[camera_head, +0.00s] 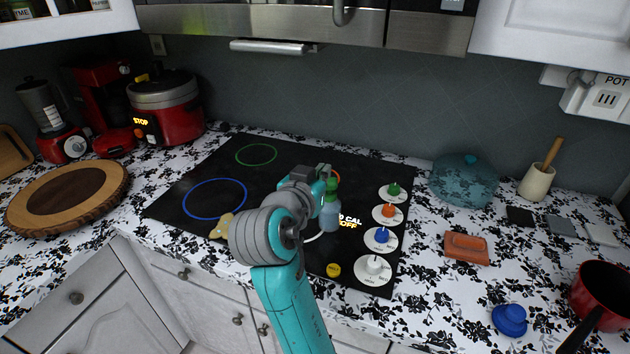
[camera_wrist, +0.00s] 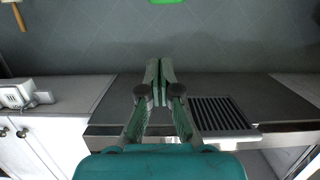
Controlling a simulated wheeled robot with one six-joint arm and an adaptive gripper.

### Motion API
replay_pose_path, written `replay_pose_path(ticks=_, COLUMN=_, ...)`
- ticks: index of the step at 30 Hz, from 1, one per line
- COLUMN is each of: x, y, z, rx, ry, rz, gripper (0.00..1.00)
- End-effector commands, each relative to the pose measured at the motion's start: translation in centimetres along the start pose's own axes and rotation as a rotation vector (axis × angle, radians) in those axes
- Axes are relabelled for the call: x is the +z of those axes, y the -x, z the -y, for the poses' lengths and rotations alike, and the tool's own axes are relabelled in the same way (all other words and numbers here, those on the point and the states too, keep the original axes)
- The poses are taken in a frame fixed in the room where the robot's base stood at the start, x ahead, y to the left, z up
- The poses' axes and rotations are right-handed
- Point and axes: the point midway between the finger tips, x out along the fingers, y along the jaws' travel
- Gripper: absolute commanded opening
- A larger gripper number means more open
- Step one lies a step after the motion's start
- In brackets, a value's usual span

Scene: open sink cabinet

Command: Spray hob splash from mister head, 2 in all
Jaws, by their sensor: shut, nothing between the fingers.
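The mister bottle (camera_head: 330,214), with a green head and a pale blue see-through body, stands upright on the right part of the black hob (camera_head: 290,160). My arm partly covers it. A tan, uneven patch (camera_head: 222,226) lies at the hob's front left edge, partly behind my arm; I cannot tell if it is the splash. My gripper (camera_wrist: 160,72) is shut and empty in the wrist view. In the head view my arm's end is beside the mister head, but I cannot make out the fingers. A green piece (camera_wrist: 168,2) shows at the wrist view's top edge, apart from the fingertips.
Several knobs (camera_head: 382,236) line the hob's right side. A blue glass pot (camera_head: 463,182), a mortar (camera_head: 536,184), an orange sponge-like block (camera_head: 466,248) and a red pan (camera_head: 603,290) stand to the right. A red cooker (camera_head: 168,110) and round board (camera_head: 68,198) are left.

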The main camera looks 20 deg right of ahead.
Motion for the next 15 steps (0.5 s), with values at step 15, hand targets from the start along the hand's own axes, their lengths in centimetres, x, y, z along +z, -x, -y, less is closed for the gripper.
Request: replay_pose_path(ticks=15, x=3.5, y=-4.9, z=0.0, rx=0.000, ry=0.001, rz=0.001, gripper=0.00)
